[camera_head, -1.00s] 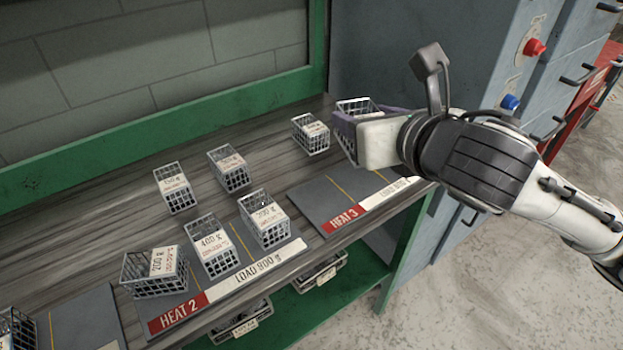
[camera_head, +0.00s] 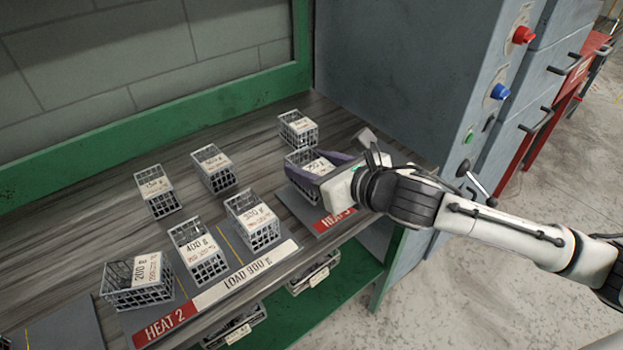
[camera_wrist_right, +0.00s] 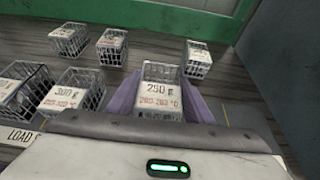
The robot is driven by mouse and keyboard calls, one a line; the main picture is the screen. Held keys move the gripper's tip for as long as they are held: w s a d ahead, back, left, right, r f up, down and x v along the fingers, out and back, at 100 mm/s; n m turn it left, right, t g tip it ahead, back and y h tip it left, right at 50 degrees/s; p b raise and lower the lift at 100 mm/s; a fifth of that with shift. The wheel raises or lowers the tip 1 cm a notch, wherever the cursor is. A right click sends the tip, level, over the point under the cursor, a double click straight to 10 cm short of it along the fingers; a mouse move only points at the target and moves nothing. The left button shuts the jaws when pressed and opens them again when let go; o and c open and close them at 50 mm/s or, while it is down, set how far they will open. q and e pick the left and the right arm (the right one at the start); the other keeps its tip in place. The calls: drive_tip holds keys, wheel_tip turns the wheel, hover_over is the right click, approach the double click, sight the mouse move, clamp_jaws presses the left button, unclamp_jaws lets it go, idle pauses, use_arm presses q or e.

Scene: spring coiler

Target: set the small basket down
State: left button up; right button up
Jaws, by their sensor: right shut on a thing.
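My right gripper (camera_head: 322,170) is shut on a small wire basket (camera_head: 302,158) at the HEAT 3 mat (camera_head: 292,205). In the right wrist view the basket (camera_wrist_right: 161,88) sits between the two purple fingers, and its label reads 250 g or similar. The basket is over the left part of the mat; whether its bottom touches the mat is hidden by the gripper and arm. My left gripper is not in view.
The HEAT 2 mat (camera_head: 185,318) to the left holds baskets marked 200 g (camera_head: 138,281), 400 g (camera_head: 199,250) and 300 g (camera_head: 253,220). Loose baskets stand behind on the bench, one (camera_head: 298,129) close behind the held basket. A grey cabinet (camera_head: 400,80) rises at the right.

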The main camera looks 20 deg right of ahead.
drive_tip(key=shift+f, duration=1.55)
drive_tip(key=shift+f, duration=0.15)
drive_tip(key=o, duration=1.2)
drive_tip(key=shift+r, duration=0.2)
drive_tip(key=v, duration=1.2)
drive_tip(key=shift+b, duration=0.35)
